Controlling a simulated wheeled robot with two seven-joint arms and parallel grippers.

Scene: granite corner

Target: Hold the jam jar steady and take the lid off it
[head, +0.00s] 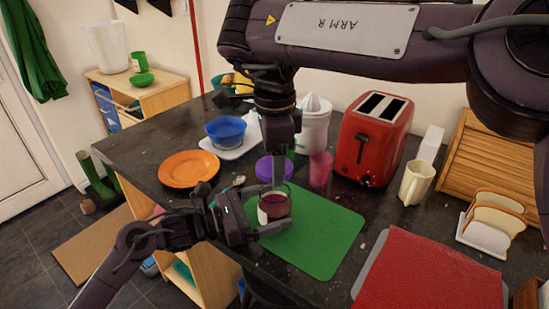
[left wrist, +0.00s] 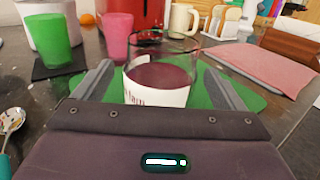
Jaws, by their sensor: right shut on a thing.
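The jam jar (head: 274,207) is clear glass with dark red jam and a white label. It stands upright and uncovered on the green mat (head: 325,240). My left gripper (head: 270,213) is around the jar; in the left wrist view the jar (left wrist: 160,80) stands between the two fingers, with slim gaps at both sides. The purple lid (head: 265,170) is off the jar, above and behind it. My right gripper (head: 279,172) points down from above and is shut on the lid, partly covering it.
Behind the mat are a pink cup (head: 320,169), a white juicer (head: 314,125) and a red toaster (head: 372,138). An orange plate (head: 188,169) and a blue bowl (head: 225,130) lie left. A cream mug (head: 416,183) and red cloth (head: 430,275) lie right. The mat's right part is clear.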

